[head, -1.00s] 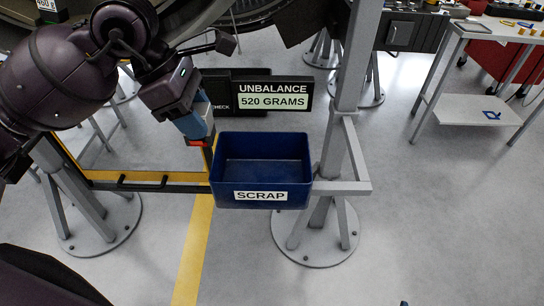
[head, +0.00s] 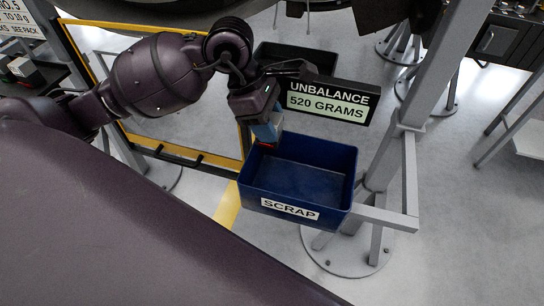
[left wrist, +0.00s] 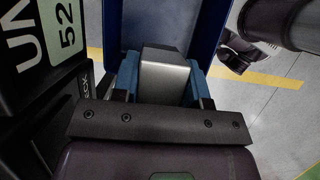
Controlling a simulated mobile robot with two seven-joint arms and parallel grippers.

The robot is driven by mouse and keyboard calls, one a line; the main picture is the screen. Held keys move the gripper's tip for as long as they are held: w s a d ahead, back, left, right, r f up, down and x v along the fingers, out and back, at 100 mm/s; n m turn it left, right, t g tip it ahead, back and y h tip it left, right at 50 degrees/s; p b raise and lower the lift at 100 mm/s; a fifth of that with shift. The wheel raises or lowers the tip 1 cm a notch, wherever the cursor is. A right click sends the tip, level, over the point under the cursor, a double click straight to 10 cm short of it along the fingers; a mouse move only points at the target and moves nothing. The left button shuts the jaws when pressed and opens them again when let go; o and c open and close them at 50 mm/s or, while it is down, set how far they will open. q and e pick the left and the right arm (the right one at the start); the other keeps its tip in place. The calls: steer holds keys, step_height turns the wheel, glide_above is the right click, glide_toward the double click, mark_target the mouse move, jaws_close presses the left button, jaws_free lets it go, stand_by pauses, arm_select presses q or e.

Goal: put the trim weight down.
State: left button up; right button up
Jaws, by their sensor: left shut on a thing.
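My left gripper (head: 267,133) has blue fingers and is shut on the trim weight. In the left wrist view the weight (left wrist: 165,75) is a grey metal block between the blue fingers (left wrist: 164,84). In the head view the fingers hide most of it; a small dark and red part shows below them. The gripper is at the back left corner of the blue SCRAP bin (head: 290,208), close to its rim. In the left wrist view, blue bin walls (left wrist: 208,32) show beyond the weight. I cannot tell whether the weight touches the bin. My right gripper is not in view.
A black display (head: 328,98) reading UNBALANCE 520 GRAMS stands close to the right of the gripper. A dark bin (head: 305,52) is behind it. A grey stand post (head: 400,130) rises right of the SCRAP bin. A yellow-edged frame (head: 185,155) is at left.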

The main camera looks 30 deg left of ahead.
arm_select(q)
step_height(320, 180, down, 5)
step_height(320, 180, down, 5)
steer(key=shift+f, duration=0.15)
steer(key=shift+f+b, duration=0.1)
steer(key=shift+b, duration=0.2)
steer(key=shift+f, duration=0.3)
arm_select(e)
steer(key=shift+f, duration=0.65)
arm_select(q)
steer(key=shift+f+b, duration=0.25)
steer(key=shift+b, duration=0.2)
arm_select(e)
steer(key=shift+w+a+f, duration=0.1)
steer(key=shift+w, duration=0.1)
